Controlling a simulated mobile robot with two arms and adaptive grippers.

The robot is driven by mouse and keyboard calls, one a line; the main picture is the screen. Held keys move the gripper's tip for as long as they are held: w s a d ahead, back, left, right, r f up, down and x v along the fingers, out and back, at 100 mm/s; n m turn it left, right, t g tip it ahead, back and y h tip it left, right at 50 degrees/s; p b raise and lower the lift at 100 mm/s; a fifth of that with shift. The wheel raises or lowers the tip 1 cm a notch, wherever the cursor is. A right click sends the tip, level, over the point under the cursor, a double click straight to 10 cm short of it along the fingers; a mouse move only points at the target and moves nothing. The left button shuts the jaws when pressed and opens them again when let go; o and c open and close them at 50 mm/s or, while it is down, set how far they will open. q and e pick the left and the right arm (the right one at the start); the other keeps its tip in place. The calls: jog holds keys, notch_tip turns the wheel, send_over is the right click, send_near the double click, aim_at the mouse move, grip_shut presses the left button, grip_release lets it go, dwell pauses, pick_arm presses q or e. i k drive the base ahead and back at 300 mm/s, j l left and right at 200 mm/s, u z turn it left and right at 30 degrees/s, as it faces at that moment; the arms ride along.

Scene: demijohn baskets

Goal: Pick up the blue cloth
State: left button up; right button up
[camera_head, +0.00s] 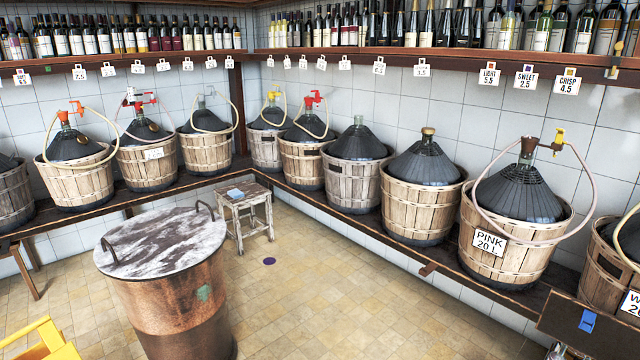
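A small light-blue folded item (235,193), which looks like the blue cloth, lies on top of a small weathered wooden stool (246,203). The stool stands on the tiled floor behind the metal drum, near the corner of the shelves. Neither of my grippers can be made out in the head view.
A large rusty drum with a worn lid (165,242) stands in front of the stool to the left. Low benches carry demijohns in baskets (423,205) along both walls. A blue piece (587,320) shows on a dark board at lower right. The middle floor is open.

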aim_at(235, 193)
jog(key=i, duration=0.75)
jog(key=i+u, duration=0.15)
jog(key=i, duration=0.65)
jog(key=i+l, duration=0.15)
jog(key=i, duration=0.6)
jog(key=i+l+u, duration=0.1)
jog(key=i, duration=0.7)
jog(key=i+j+u, duration=0.15)
jog(key=i, duration=0.55)
jog(key=i+j+u, duration=0.1)
jog(key=i, duration=0.6)
jog(key=j, duration=0.1)
